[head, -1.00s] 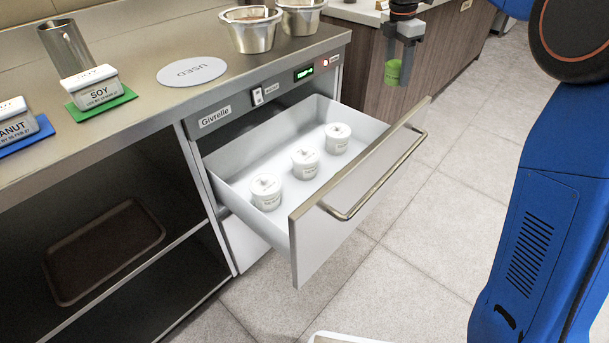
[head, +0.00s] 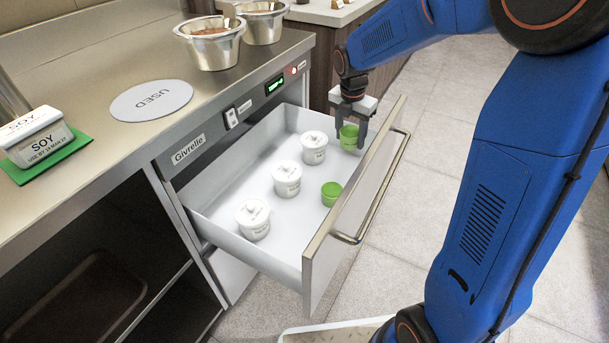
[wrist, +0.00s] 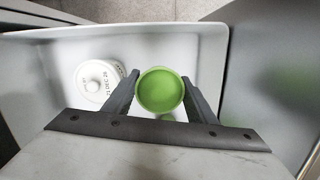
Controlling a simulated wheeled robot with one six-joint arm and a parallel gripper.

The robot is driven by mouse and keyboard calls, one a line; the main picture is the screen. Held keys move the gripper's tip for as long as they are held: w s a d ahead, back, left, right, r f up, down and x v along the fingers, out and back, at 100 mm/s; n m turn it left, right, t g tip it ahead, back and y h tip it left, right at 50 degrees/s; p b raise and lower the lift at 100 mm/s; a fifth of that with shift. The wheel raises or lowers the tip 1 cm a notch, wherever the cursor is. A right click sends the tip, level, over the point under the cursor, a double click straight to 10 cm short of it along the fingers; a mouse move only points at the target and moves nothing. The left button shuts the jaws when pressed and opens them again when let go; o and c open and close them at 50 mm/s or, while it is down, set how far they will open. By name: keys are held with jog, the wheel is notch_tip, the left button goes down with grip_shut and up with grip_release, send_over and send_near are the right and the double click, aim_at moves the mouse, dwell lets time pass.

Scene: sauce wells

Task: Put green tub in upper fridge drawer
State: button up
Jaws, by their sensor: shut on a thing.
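My gripper (head: 350,133) is shut on a green tub (head: 349,138), holding it upright over the far right part of the open upper fridge drawer (head: 215,205). In the wrist view the held green tub (wrist: 160,88) sits between the two fingers, above the drawer floor. A second green tub (head: 331,193) stands inside the drawer near its front panel. Three white lidded tubs stand in a row in the drawer: near (head: 253,218), middle (head: 287,178) and far (head: 314,147). The far one is beside the held tub.
The drawer front with its bar handle (head: 375,195) bounds the right side. The steel counter above holds metal pots (head: 210,45), a round USED mat (head: 151,100) and a SOY tub (head: 35,138) on a green mat. Open drawer floor lies around the tubs.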

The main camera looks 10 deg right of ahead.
aim_at(346, 167)
jog(key=shift+f, duration=4.95)
jog(key=o, duration=1.1)
jog(key=shift+f, duration=0.1)
jog(key=r, duration=0.8)
jog(key=s+a+r, duration=0.1)
jog(key=r, duration=0.3)
jog(key=shift+r, duration=0.1)
